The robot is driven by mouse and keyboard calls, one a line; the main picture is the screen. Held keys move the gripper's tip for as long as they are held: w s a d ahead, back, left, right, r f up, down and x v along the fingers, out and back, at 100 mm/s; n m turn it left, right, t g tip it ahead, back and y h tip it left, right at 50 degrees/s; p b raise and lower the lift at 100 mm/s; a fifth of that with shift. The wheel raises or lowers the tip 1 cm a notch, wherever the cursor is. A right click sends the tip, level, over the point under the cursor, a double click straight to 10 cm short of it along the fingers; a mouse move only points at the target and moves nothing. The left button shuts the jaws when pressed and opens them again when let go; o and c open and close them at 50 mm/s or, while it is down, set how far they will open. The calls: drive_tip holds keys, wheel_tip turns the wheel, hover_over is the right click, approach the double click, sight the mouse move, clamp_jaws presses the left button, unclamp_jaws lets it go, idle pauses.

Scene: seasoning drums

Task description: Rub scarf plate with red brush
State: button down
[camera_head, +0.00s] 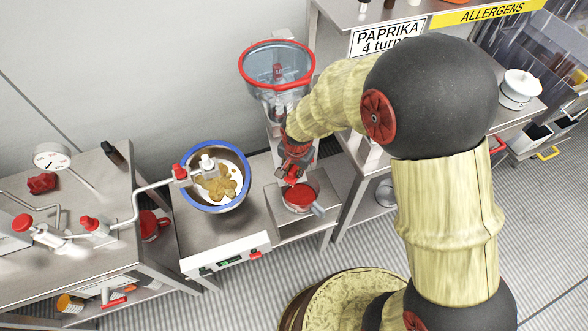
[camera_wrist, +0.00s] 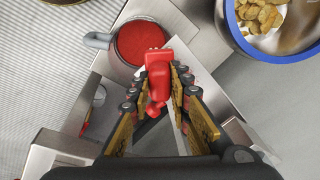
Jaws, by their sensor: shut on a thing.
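My gripper (camera_head: 293,168) is shut on the red brush (camera_wrist: 158,72), whose blocky end and rounded knob show between the fingers in the wrist view. In the head view my gripper reaches down below the clear red-rimmed hopper (camera_head: 277,84). The brush is just above and beside a grey-handled pan of red powder (camera_head: 300,196); the pan also shows in the wrist view (camera_wrist: 138,42). I cannot tell which steel surface is the scarf plate, nor whether the brush touches anything.
A blue-rimmed bowl (camera_head: 232,203) with brown pieces stands on the scale at left of the pan. A red-knobbed metal pipe (camera_head: 140,190) reaches toward it. The steel table (camera_head: 90,185) stands farther left. A paprika-labelled shelf (camera_head: 388,38) stands at right.

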drive_tip(key=shift+f, duration=0.25)
drive_tip(key=shift+w+a+r, duration=0.1)
drive_tip(key=shift+w+r, duration=0.15)
drive_tip(key=shift+w, duration=0.55)
drive_tip(key=shift+w+a+r, duration=0.1)
drive_tip(key=shift+w+r, duration=0.1)
drive_tip(key=shift+w, duration=0.6)
drive_tip(key=shift+w+a+r+p, duration=0.15)
drive_tip(key=shift+w+p, duration=0.05)
drive_tip(key=shift+w, duration=0.75)
drive_tip(key=shift+w+a+r+p, duration=0.1)
drive_tip(key=shift+w+p, duration=0.1)
drive_tip(key=shift+w, duration=0.75)
drive_tip(key=shift+w+a+r, duration=0.1)
drive_tip(key=shift+w+r, duration=0.1)
drive_tip(key=shift+w, duration=0.2)
